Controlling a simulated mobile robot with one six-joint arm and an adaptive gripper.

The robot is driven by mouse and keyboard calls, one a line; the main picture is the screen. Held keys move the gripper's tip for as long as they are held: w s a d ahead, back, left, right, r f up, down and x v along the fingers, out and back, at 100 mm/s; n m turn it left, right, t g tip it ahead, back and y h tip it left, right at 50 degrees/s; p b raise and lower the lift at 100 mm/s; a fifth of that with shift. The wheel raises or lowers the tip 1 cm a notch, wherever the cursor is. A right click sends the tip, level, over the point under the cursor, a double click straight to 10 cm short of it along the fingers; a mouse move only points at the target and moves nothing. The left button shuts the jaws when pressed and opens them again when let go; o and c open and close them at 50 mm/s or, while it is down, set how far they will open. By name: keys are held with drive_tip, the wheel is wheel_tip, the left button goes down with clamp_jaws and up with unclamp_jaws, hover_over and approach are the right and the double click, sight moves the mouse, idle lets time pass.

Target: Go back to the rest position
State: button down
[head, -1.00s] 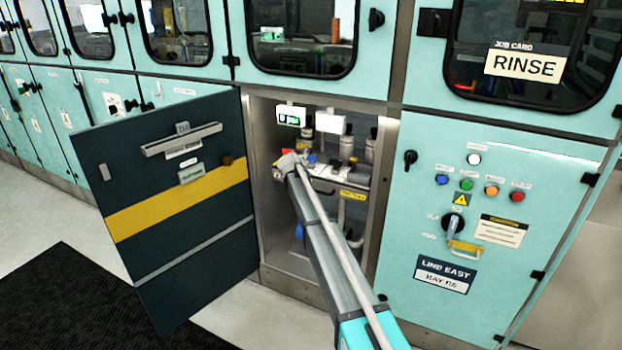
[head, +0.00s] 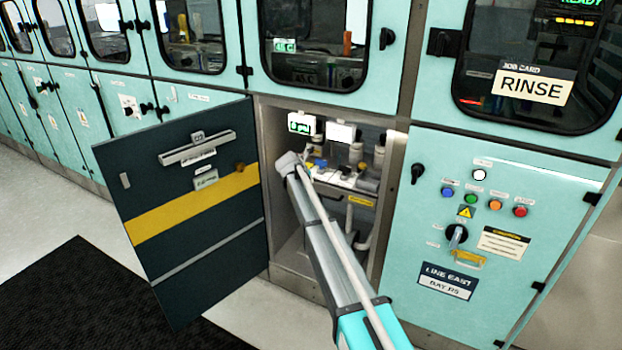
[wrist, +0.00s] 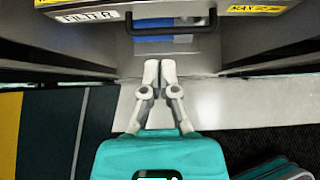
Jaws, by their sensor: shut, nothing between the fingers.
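My gripper shows in the wrist view (wrist: 151,72) with its two pale fingers together and nothing between them. It is below and in front of a dark handle (wrist: 171,22) on a grey front labelled FILTER (wrist: 87,16); I see a gap between fingers and handle but cannot tell its depth. In the head view my arm reaches into the open lower bay (head: 290,215) of the teal cabinet. The wrist end sits at the bay's mouth, and the fingertips are hidden there.
The dark cabinet door (head: 185,240) with a yellow stripe stands open left of my arm. The teal control panel (head: 470,270) with buttons and a rotary switch is close on the right. Several fittings fill the bay. A black mat (head: 75,300) lies on the floor at the left.

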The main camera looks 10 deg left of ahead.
drive_tip(key=shift+s, duration=0.1)
idle(0.3)
drive_tip(key=s+d+f+m+g, duration=0.2)
drive_tip(key=s+d+m, duration=0.6)
drive_tip(key=s+d, duration=0.2)
drive_tip(key=s+d+f+m+g, duration=0.2)
drive_tip(key=s+d+m, duration=0.5)
drive_tip(key=s+d, duration=0.3)
drive_tip(key=s+d+f+m+g+y, duration=0.15)
drive_tip(key=s+d+m, duration=0.25)
drive_tip(key=s+m, duration=0.65)
drive_tip(key=s+d+m+g+y, duration=0.2)
drive_tip(key=s+d+m+g, duration=0.3)
drive_tip(key=s, duration=1.1)
wheel_tip(320, 180, up, 19)
drive_tip(key=m+t+p, duration=0.1)
drive_tip(key=t+p, duration=0.1)
drive_tip(key=p, duration=1.6)
drive_tip(key=shift+a+p, duration=0.25)
drive_tip(key=shift+p, duration=0.05)
drive_tip(key=shift+f, duration=0.1)
